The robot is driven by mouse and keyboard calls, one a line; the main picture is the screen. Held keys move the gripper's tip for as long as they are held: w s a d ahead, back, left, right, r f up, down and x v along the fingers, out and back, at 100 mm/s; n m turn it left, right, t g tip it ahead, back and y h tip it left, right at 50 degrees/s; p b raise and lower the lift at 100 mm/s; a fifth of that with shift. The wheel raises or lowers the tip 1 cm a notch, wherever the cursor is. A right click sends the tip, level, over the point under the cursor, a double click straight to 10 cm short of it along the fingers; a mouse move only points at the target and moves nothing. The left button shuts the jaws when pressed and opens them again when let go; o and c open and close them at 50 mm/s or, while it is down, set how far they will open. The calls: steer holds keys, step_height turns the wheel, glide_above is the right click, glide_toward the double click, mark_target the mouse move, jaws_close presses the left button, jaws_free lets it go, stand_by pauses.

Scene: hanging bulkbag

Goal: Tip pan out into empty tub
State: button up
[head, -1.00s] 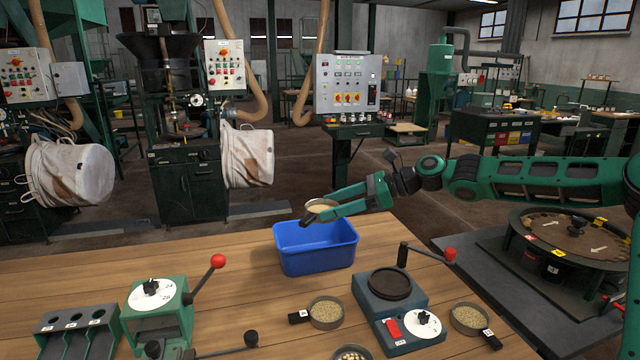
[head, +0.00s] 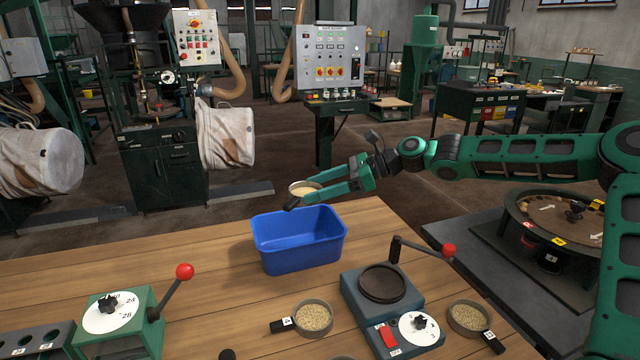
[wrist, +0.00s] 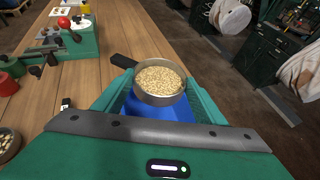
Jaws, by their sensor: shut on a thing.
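My gripper (head: 325,189) is shut on a small round metal pan (head: 305,188) with a dark handle. In the wrist view the pan (wrist: 160,82) is full of pale grains and sits between the two green fingers, its handle pointing left. The pan looks close to level in the wrist view. It is above the far rim of the blue tub (head: 299,250), which stands on the wooden bench. The part of the tub's inside that shows looks empty; the tub (wrist: 155,108) also shows below the pan in the wrist view.
A pan of grains marked with a tag (head: 313,318) and another (head: 468,318) stand on the bench beside a device with a dark round plate (head: 382,283). Red-knobbed levers stick up near the tub. A round turntable (head: 570,215) stands at right.

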mark_target(303, 186)
steer(key=shift+a+f, duration=0.1)
steer(key=shift+f, duration=0.45)
steer(key=shift+w+a+r+h, duration=0.1)
steer(key=shift+a+r+h, duration=0.25)
steer(key=shift+h, duration=0.35)
steer(key=h, duration=0.1)
steer(key=g+h, duration=0.1)
steer(key=a+m+h, duration=0.1)
steer(key=shift+w+r+g+h, duration=0.15)
steer(key=shift+w+g+h, duration=0.15)
steer(key=shift+g, duration=0.1)
steer(key=shift+w+a+f+m+g+h, duration=0.15)
steer(key=shift+a+m+g+h, duration=0.15)
steer(key=shift+h, duration=0.35)
steer(key=shift+w+a+m+g+h, duration=0.1)
steer(key=shift+w+a+g+h, duration=0.2)
steer(key=shift+h, duration=0.4)
steer(key=shift+w+a+f+m+g+h, duration=0.1)
steer(key=shift+m+g+h, duration=0.1)
steer(key=shift+g+h, duration=0.35)
steer(key=shift+a+r+h, duration=0.1)
steer(key=shift+a+h, duration=0.1)
steer(key=shift+h, duration=0.3)
steer(key=shift+w+g, duration=0.1)
steer(key=shift+g, duration=0.15)
steer(key=shift+a+h, duration=0.1)
steer(key=shift+h, duration=0.3)
